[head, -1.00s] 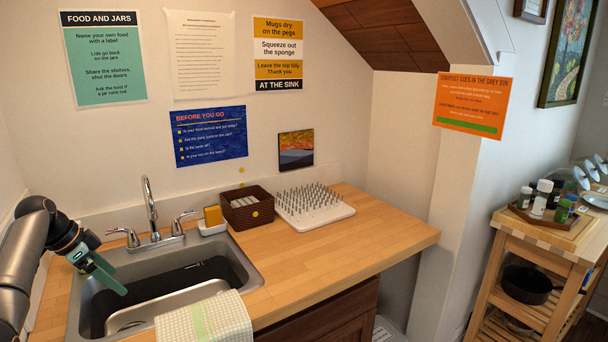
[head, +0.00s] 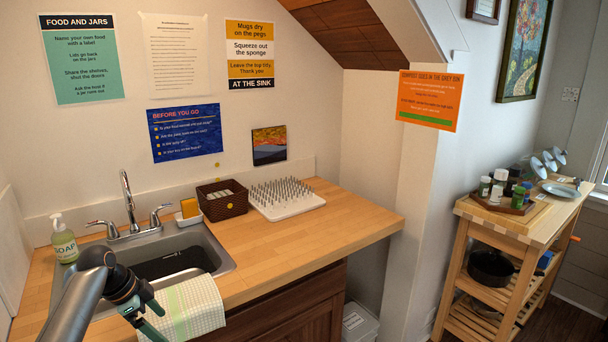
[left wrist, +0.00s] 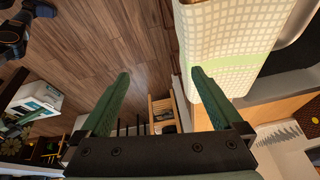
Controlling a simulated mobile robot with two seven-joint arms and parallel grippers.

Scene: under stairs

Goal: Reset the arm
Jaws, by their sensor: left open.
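My left arm comes in at the lower left of the head view. My left gripper (head: 146,318) is in front of the sink, by the left edge of the checked towel. In the left wrist view its two green fingers (left wrist: 162,90) are spread wide with nothing between them, over the wooden floor. The checked towel (left wrist: 232,35) hangs just beyond the right finger; it also shows over the sink's front edge in the head view (head: 192,308). My right gripper is not in the head view, and I cannot identify it in the wrist view.
The sink (head: 222,262) has a tap (head: 129,205) and a soap bottle (head: 64,240) behind it. A brown basket (head: 222,203), a sponge holder (head: 188,214) and a white peg rack (head: 290,208) stand on the wooden counter (head: 330,222). A wooden trolley (head: 500,235) stands at right.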

